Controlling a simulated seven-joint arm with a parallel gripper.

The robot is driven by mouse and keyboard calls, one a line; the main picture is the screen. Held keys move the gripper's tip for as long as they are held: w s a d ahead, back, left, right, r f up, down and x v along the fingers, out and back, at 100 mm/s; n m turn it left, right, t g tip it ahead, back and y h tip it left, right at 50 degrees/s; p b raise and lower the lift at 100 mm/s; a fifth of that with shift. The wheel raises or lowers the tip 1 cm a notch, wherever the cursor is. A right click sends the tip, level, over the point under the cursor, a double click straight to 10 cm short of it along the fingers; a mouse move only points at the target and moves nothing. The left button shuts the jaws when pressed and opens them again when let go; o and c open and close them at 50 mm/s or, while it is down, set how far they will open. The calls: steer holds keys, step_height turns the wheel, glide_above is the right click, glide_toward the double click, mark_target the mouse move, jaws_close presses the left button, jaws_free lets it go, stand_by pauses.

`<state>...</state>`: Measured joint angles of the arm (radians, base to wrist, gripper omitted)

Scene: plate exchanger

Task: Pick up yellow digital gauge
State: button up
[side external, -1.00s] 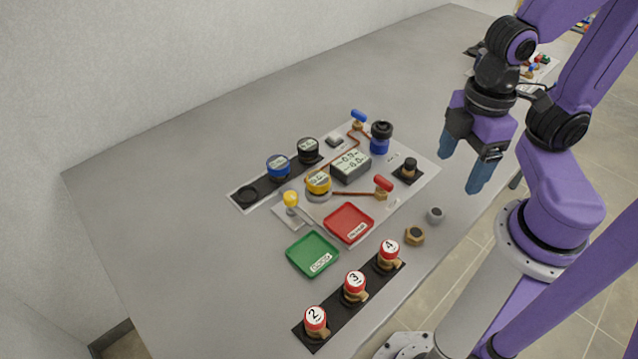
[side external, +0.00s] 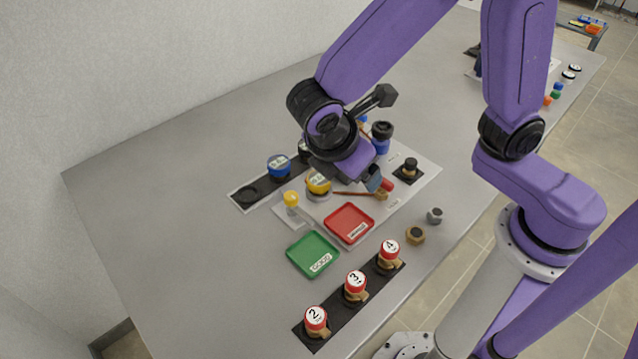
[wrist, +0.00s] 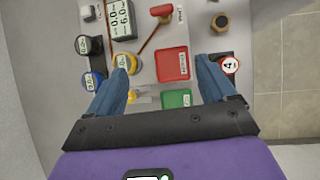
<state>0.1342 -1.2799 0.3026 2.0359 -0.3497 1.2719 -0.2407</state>
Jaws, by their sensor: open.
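The yellow digital gauge (side external: 318,184) sits on the pale panel, upright, left of my gripper in the side view. In the wrist view the yellow gauge (wrist: 127,63) shows near the tip of the left blue finger, which covers part of it. My gripper (wrist: 162,72) is open and empty, above the panel, its fingers wide apart with the red tray between them. In the side view my gripper (side external: 372,182) is mostly hidden by my wrist, with one blue fingertip showing.
A red tray (side external: 349,224) and a green tray (side external: 313,254) lie in front. The blue gauge (side external: 279,166) is behind the yellow one. A red-handled valve (side external: 385,187) and a yellow knob (side external: 291,199) stand close by. Red gauges numbered 2, 3, 4 (side external: 355,286) stand on a black strip.

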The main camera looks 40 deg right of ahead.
steer(key=w+a+f+n+t+h, duration=0.1)
steer(key=w+a+f+n+h, duration=0.1)
steer(key=a, duration=0.4)
steer(key=w+a+f+n+t+h, duration=0.2)
steer(key=w+a+h, duration=0.1)
steer(key=a, duration=0.3)
glide_toward(319, 178)
steer(key=shift+n, duration=0.3)
steer(key=x, duration=0.8)
steer(key=shift+a, duration=0.1)
steer(key=c, duration=1.3)
